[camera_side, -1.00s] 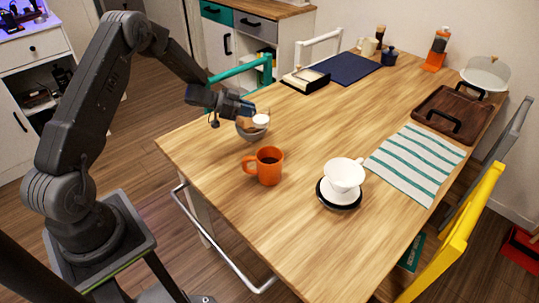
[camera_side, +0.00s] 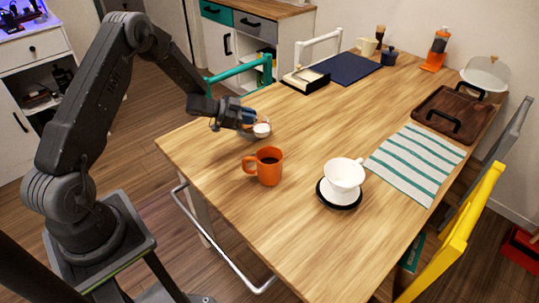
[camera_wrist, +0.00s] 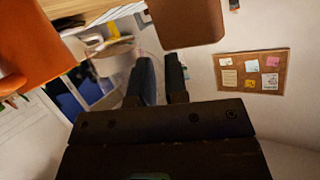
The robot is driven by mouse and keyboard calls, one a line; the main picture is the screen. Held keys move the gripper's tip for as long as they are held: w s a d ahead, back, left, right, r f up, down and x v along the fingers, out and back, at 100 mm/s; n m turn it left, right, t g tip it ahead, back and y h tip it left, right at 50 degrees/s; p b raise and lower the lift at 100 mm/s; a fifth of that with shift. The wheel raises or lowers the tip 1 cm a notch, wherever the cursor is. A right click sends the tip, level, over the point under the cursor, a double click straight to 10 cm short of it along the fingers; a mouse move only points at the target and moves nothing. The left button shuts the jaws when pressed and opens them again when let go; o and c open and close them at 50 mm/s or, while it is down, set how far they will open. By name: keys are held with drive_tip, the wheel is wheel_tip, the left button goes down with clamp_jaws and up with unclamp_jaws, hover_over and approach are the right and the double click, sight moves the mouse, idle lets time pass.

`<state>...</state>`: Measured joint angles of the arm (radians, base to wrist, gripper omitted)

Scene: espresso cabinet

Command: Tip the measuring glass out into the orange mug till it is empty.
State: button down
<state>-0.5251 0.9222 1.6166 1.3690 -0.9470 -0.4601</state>
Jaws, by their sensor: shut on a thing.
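The orange mug (camera_side: 269,166) stands upright on the wooden table, its handle to the left and a dark inside showing. My gripper (camera_side: 252,117) is behind and slightly left of the mug, apart from it. It is shut on the small clear measuring glass (camera_side: 263,130), which shows pale white contents. The glass is small and partly hidden by my jaws, so its exact tilt is hard to tell. In the wrist view my two dark fingers (camera_wrist: 159,62) are close together; the glass is not clearly made out there.
A white cup-shaped dripper (camera_side: 344,172) stands on a dark round base right of the mug. A striped cloth (camera_side: 415,163), a brown tray (camera_side: 450,112) and a dark blue mat (camera_side: 346,68) lie farther off. The table's middle is clear.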

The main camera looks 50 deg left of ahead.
sight(264, 117)
drive_tip(key=s+d+r+m, duration=0.1)
drive_tip(key=d+r+m+t+y, duration=0.1)
drive_tip(key=d+r, duration=0.1)
drive_tip(key=shift+s+m, duration=0.3)
drive_tip(key=shift+s, duration=0.1)
drive_tip(key=shift+s+d+r+m+y, duration=0.25)
drive_tip(key=shift+d+m+y, duration=0.15)
drive_tip(key=shift+d, duration=0.1)
drive_tip(key=shift+s+d+r+t, duration=0.15)
drive_tip(key=shift+d+r+t, duration=0.1)
drive_tip(key=shift+t, duration=0.15)
drive_tip(key=shift+s+d+r+m+t+y, duration=0.25)
drive_tip(key=shift+d+r+m+y, duration=0.1)
drive_tip(key=shift+r+m, duration=0.25)
drive_tip(key=shift+s+d+r+m+t+y, duration=0.15)
drive_tip(key=shift+d+r+m+t+y, duration=0.2)
drive_tip(key=shift+m, duration=0.35)
idle(0.7)
drive_tip(key=shift+s+d+f+m+t, duration=0.25)
drive_tip(key=shift+d+m+t, duration=0.1)
drive_tip(key=shift+m, duration=0.35)
idle(0.5)
drive_tip(key=shift+s+d+r+m+t+y, duration=0.25)
drive_tip(key=shift+d+r+m+y, duration=0.15)
drive_tip(key=shift+m, duration=0.2)
idle(0.8)
